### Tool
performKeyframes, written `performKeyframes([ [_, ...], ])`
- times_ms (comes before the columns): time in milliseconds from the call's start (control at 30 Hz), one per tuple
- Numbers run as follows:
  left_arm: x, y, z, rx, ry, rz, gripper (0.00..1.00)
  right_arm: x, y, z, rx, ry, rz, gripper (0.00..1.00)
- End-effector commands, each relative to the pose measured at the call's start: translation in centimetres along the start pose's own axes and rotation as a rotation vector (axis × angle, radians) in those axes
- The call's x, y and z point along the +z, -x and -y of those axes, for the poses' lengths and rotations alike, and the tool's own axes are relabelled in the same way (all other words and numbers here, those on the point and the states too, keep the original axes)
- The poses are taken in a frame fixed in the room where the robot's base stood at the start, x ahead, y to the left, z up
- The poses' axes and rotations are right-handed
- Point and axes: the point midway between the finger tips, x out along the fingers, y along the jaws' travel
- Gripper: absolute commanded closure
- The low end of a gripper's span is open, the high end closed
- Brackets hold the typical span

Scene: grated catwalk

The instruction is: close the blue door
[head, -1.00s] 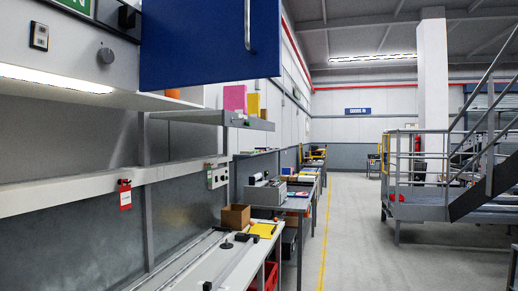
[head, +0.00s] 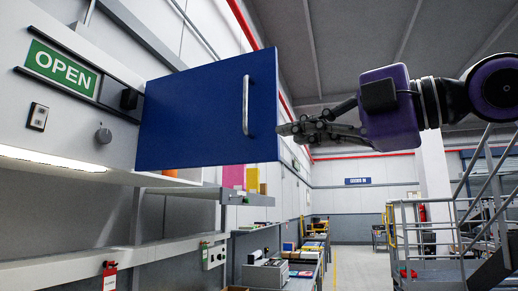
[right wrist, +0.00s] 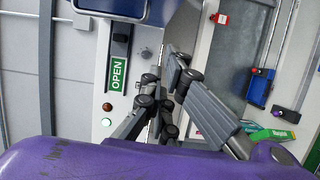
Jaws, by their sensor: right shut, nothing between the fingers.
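The blue door (head: 190,110) stands open, sticking out from the wall cabinet on the left in the head view. Its vertical metal handle (head: 246,105) is near the free right edge. My right gripper (head: 284,130) comes in from the right, shut and empty, with its fingertips close to the lower right edge of the door. I cannot tell whether they touch it. In the right wrist view the fingers (right wrist: 168,95) are in the middle, and a dark blue part of the door (right wrist: 112,7) shows at the top edge. My left gripper is not in view.
A green OPEN sign (head: 62,67) is on the cabinet front, above a round knob (head: 103,136) and a switch plate (head: 37,117). A shelf (head: 225,196) with coloured boxes lies below the door. The aisle and a railed stair (head: 430,225) are to the right.

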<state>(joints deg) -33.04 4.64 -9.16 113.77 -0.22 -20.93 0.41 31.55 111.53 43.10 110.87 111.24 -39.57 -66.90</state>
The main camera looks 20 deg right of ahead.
Motion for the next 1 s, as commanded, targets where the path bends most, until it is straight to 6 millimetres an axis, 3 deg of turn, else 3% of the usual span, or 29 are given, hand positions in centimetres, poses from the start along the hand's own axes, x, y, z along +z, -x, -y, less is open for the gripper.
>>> performKeyframes([
  [233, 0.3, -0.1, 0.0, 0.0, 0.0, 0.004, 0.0, 0.2, -2.3, 0.1, -0.005, 0.034, 0.006, 1.0],
  [600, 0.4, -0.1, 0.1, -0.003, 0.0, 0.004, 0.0, 0.3, -10.2, 0.2, -0.005, 0.032, 0.008, 1.0],
  [800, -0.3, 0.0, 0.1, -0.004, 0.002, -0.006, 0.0, 2.9, -10.6, -0.2, 0.002, 0.027, 0.007, 1.0],
  [1000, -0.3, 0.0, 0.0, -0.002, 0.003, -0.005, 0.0, 4.0, -10.9, -0.2, 0.002, 0.029, 0.005, 1.0],
])
